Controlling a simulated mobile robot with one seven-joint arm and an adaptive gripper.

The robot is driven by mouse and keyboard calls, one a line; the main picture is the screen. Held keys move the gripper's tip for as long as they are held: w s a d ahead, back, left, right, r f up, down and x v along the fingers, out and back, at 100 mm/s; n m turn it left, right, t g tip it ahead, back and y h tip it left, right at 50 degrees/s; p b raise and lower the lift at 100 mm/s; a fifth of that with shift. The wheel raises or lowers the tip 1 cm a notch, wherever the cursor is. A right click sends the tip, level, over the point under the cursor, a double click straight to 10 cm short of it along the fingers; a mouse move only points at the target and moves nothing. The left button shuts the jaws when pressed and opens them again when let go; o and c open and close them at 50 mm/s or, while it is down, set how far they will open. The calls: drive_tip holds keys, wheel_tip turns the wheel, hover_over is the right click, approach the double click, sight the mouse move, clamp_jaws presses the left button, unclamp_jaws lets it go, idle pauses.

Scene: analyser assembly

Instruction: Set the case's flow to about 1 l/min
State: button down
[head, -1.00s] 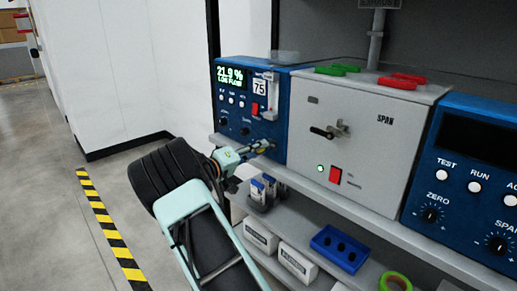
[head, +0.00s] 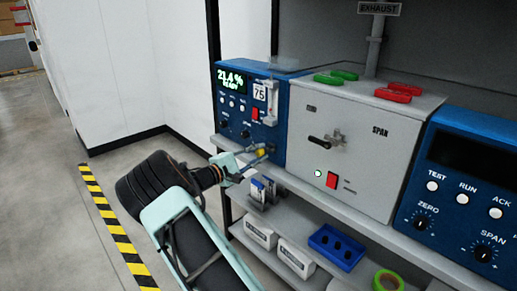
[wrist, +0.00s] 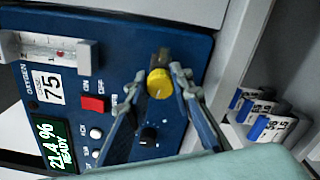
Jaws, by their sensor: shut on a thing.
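The blue analyser case (head: 233,128) stands at the left end of the bench. Its green display (head: 230,79) reads 21.4 % READY, also legible in the wrist view (wrist: 52,138). A clear flow tube (head: 271,97) is on its right side; it also shows in the wrist view (wrist: 45,46), but I cannot read its float level surely. A yellow knob (wrist: 159,83) sits low on the panel. My gripper (wrist: 159,90) is shut on this knob, one finger on each side. In the head view my gripper (head: 262,153) is at the panel's lower right.
A red switch (wrist: 93,103) and a small black knob (wrist: 148,133) are close to my fingers. A grey SPAN box (head: 350,150) stands right of the case. Open floor lies left.

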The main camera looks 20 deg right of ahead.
drive_tip(key=n+p, duration=0.1)
drive_tip(key=n, duration=0.1)
drive_tip(key=n+p, duration=0.2)
drive_tip(key=n, duration=0.1)
drive_tip(key=shift+r+n+p, duration=0.25)
drive_tip(key=shift+n+p, duration=0.05)
drive_tip(key=shift+p, duration=0.05)
drive_tip(key=n+p, duration=0.2)
drive_tip(key=n, duration=0.2)
drive_tip(key=shift+f+n+p, duration=0.15)
drive_tip(key=shift+n+p, duration=0.15)
drive_tip(key=c, duration=1.7)
unclamp_jaws()
drive_tip(key=v, duration=1.2)
